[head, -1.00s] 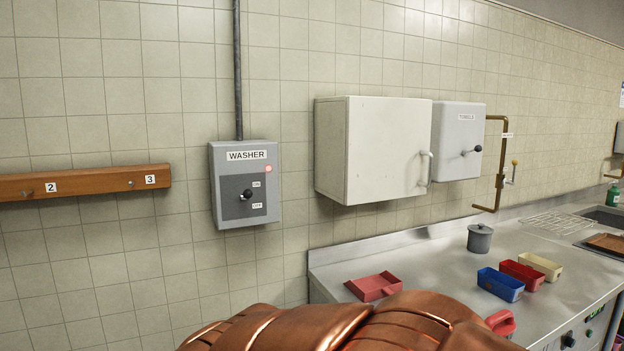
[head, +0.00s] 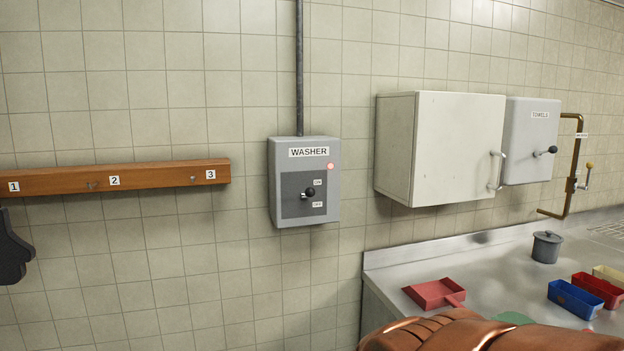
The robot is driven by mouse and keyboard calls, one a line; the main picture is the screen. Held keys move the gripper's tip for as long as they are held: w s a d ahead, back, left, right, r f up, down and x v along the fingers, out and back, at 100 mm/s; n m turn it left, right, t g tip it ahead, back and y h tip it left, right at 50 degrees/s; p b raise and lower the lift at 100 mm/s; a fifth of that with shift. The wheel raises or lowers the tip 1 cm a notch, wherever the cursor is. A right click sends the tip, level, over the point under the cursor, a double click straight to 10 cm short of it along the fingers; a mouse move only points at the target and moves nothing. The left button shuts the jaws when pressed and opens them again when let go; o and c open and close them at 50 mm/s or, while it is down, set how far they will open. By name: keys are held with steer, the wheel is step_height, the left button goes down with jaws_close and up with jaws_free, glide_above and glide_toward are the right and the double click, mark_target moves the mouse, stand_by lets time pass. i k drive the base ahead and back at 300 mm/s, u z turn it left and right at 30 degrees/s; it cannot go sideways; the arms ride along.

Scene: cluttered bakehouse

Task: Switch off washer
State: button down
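The washer switch box (head: 304,222) is a grey box labelled WASHER on the tiled wall, near the middle of the head view. Its black-knobbed lever (head: 310,192) sticks out from a dark plate, between an ON label above and an OFF label below. I cannot tell exactly which position the lever is in. A small red lamp (head: 330,166) at the box's upper right looks lit. My gripper is not in view. Part of my copper-coloured arm shows at the bottom right, apart from the box in the picture.
A white cabinet (head: 440,145) and a grey TOWELS box (head: 530,150) hang to the right. Below them, a steel counter (head: 400,270) holds a red scoop (head: 434,293), a grey pot (head: 546,247) and coloured tins. A wooden hook rail (head: 140,177) with numbers is left. Wall below the washer box is clear.

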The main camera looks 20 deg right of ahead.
mark_target(309, 192)
steer(key=i, duration=0.9)
steer(key=u, duration=0.8)
